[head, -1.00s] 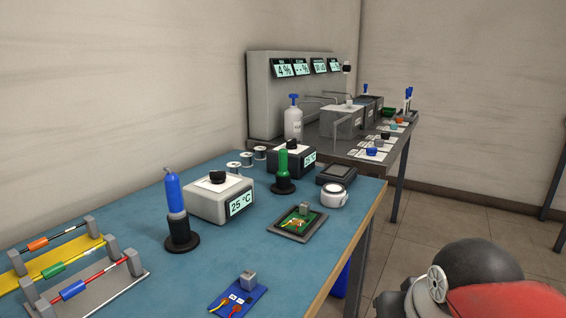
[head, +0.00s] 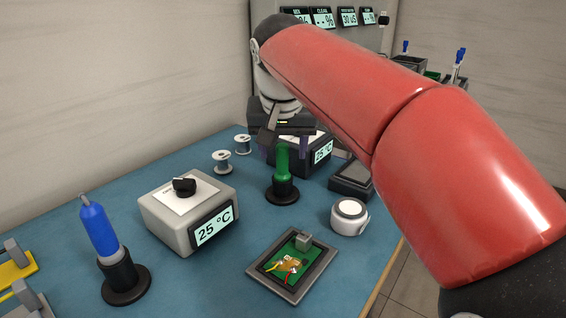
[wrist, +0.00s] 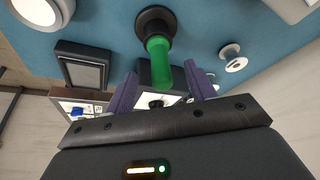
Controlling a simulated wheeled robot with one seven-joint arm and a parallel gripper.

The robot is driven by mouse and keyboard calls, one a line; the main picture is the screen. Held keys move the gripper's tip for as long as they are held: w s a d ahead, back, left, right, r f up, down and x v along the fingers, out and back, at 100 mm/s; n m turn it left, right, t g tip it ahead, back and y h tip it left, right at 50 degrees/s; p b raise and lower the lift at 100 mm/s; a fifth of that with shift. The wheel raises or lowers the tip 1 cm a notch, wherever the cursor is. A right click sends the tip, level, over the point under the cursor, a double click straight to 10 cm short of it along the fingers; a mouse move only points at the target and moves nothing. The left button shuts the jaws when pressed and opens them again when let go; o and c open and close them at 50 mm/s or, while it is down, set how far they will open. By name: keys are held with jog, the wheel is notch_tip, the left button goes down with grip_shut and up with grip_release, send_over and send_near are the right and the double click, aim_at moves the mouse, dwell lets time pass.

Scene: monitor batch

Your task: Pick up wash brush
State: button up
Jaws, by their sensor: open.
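My gripper (head: 284,150) is open above the blue bench, just behind the green-handled tool (head: 282,160) standing upright in a round black stand. In the wrist view my gripper's purple fingers (wrist: 163,84) point toward that green handle (wrist: 157,58), which shows between them; I cannot tell that it touches them. Nothing is held. No thing is clearly recognisable as a wash brush. Blue-handled tools (head: 459,62), possibly brushes, stand upright at the far bench, partly hidden by my arm. Another blue-handled tool (head: 98,230) stands in a black stand at the front left.
A 25 °C control box (head: 188,212) sits left of the green tool, and a similar dark box (head: 312,157) behind it. Wire spools (head: 222,161) stand behind.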

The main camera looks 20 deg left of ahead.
aim_at(282, 160)
jog(key=x, duration=0.4)
jog(key=shift+w+a+f, duration=0.15)
jog(key=shift+f, duration=0.05)
jog(key=shift+c, duration=0.3)
jog(key=c, duration=1)
